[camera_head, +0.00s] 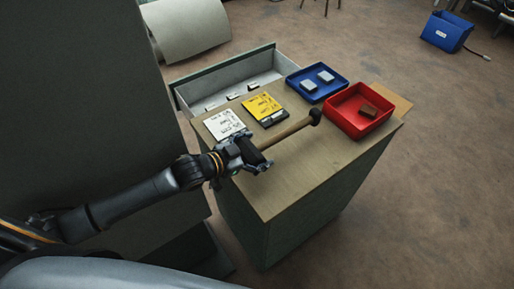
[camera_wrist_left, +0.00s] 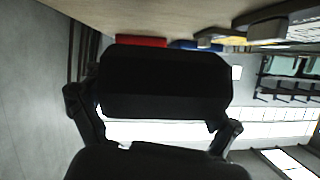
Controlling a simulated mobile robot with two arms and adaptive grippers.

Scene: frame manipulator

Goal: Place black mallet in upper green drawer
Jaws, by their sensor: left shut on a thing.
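My left gripper (camera_head: 251,158) is shut on the black head of the mallet. The mallet's tan handle (camera_head: 285,134) points away to the upper right over the wooden cabinet top and ends in a dark tip. In the left wrist view the black mallet head (camera_wrist_left: 165,82) fills the space between the fingers. I cannot tell whether the mallet touches the top. The upper green drawer (camera_head: 227,64) is pulled open at the cabinet's far left side, with several small pale items along its inside. My right gripper is out of view.
On the cabinet top (camera_head: 300,175) are a white labelled box (camera_head: 224,125), a yellow one (camera_head: 262,107), a blue tray (camera_head: 294,88) with two grey blocks and a red tray (camera_head: 341,119) with a brown block. The near part of the top is clear.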

